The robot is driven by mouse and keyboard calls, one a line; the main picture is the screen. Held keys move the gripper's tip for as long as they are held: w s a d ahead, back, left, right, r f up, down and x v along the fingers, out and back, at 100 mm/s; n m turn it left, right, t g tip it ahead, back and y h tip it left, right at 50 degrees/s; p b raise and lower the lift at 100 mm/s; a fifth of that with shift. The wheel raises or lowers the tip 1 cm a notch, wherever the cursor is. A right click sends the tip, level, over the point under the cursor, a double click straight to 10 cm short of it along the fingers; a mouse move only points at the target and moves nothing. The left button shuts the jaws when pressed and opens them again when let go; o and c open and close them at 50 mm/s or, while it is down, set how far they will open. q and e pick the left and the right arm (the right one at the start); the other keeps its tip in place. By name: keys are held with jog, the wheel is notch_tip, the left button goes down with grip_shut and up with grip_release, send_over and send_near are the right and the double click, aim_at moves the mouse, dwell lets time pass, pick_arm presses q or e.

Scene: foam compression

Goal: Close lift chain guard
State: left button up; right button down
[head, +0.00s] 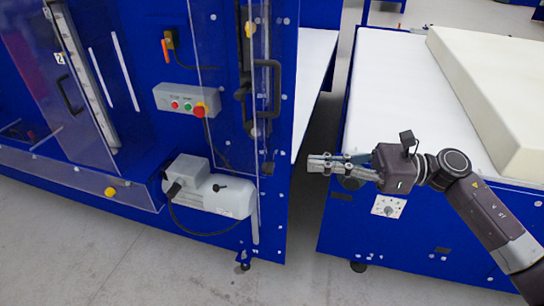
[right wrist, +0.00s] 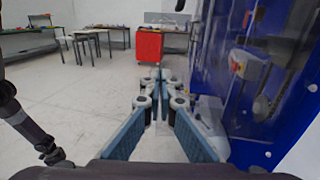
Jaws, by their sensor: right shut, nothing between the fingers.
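A tall narrow clear guard panel (head: 228,50) with a black handle (head: 265,90) is on the right end of the blue machine. I cannot tell from here whether it is fully closed. A blurred clear panel and the blue machine (right wrist: 220,50) also show at the right of the right wrist view. My right gripper (head: 312,163) is shut and empty, to the right of the handle and lower in the picture, apart from it. It points left, in front of the gap between the machine and the white-topped table. Its fingers meet ahead in the right wrist view (right wrist: 159,78).
A control box (head: 187,101) with buttons and a grey motor (head: 215,192) jut from the blue machine. A white-topped blue table (head: 385,90) bears a thick foam block (head: 485,85). The right wrist view shows open floor (right wrist: 80,85) and a red cabinet (right wrist: 149,46).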

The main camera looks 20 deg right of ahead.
aim_at(258, 160)
jog(key=p+x, duration=0.4)
jog(key=x, duration=0.4)
jog(key=shift+a+r, duration=0.2)
jog(key=shift+a, duration=0.1)
jog(key=shift+w+a+f, duration=0.2)
jog(key=shift+a, duration=0.3)
jog(key=shift+a, duration=0.1)
